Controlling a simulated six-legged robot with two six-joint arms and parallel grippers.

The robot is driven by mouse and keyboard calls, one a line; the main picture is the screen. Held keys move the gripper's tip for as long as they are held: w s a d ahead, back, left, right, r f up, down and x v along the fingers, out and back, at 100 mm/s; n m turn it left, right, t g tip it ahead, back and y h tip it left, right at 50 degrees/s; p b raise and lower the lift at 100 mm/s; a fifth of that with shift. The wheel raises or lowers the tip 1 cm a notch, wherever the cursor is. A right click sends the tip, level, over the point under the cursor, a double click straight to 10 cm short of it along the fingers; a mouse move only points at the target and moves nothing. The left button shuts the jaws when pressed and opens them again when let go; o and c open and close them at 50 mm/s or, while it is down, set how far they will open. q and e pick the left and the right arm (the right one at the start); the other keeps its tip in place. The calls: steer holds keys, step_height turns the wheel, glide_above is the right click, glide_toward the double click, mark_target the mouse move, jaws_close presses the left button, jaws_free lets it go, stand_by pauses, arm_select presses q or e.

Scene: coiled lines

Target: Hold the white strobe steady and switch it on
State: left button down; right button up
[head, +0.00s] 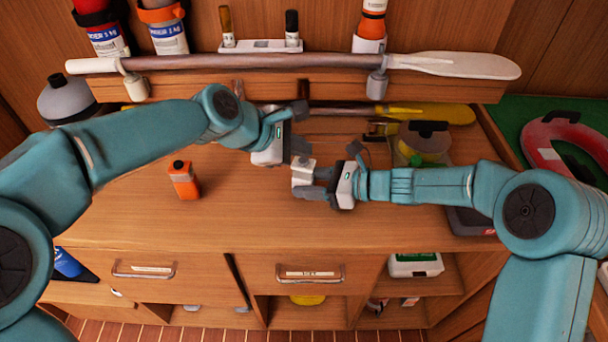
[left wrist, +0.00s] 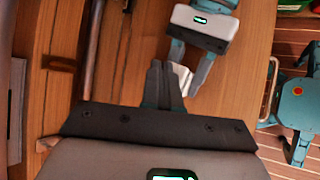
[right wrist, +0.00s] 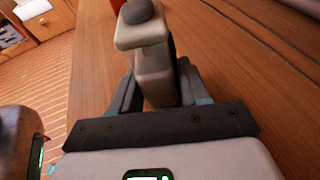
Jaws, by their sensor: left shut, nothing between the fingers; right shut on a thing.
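The white strobe (head: 303,172) is held above the counter in my right gripper (head: 318,186), which is shut on it. In the right wrist view the strobe (right wrist: 153,75) stands between the fingers, with a dark grey rounded part on top. My left gripper (head: 300,146) is shut and empty, its fingertips close to the strobe's upper end. In the left wrist view, the left fingers (left wrist: 164,82) partly cover the white strobe (left wrist: 184,78); I cannot tell whether they touch it.
An orange device (head: 184,181) with a black top stands on the counter to the left. A paddle (head: 250,62) lies across a rack behind. A grey round float (head: 72,100) is at the back left, a red horseshoe ring (head: 545,135) at the right. The front counter is clear.

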mark_target(300, 166)
arm_select(q)
step_height(300, 166, up, 6)
stand_by(0.6)
arm_select(e)
steer(key=o, duration=0.9)
